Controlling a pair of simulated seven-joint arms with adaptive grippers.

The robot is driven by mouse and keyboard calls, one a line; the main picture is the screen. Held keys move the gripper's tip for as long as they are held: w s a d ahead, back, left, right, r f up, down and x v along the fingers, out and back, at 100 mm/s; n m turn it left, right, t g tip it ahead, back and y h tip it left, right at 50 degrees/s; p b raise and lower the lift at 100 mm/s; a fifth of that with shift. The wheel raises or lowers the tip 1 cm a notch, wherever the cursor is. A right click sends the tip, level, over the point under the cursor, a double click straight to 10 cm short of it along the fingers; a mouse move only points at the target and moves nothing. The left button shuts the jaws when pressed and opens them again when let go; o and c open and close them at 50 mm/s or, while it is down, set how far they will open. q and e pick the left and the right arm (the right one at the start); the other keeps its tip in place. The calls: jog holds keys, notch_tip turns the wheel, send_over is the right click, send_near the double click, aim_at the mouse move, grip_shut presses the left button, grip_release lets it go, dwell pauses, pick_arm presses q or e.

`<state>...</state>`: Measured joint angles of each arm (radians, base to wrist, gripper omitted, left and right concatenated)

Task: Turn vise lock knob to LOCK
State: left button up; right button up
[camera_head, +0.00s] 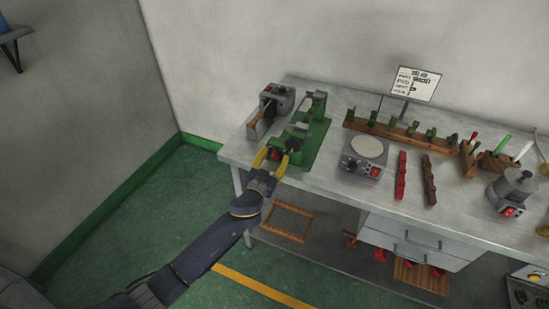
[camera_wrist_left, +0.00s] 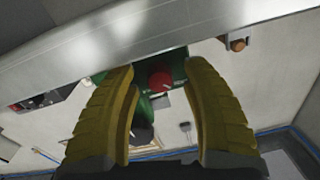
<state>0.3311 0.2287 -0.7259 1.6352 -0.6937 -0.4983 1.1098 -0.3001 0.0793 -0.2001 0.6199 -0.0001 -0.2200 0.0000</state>
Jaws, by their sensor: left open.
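The green vise (camera_head: 308,133) stands near the left end of the workbench. Its red lock knob (camera_head: 276,154) is at the front, small in the head view. The knob shows larger in the left wrist view (camera_wrist_left: 160,81), against a green part of the vise. My left gripper (camera_head: 271,161) has yellow fingers, open, at the front edge of the bench. In the wrist view the knob shows between the two fingers, with gaps on both sides. I cannot tell the knob's turn position or whether its markings show LOCK. My right gripper is not in view.
A grey machine (camera_head: 277,99) stands left of the vise. A hotplate-like device (camera_head: 367,154), red and brown bars (camera_head: 401,176) and a wooden rack (camera_head: 400,129) of green pieces lie to the right. A sign (camera_head: 416,83) stands behind. Drawers (camera_head: 415,240) hang below.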

pick_arm(q)
grip_shut()
dwell(0.4)
jog(key=shift+m, duration=0.7)
grip_release()
jog(key=v, duration=1.2)
dwell(0.4)
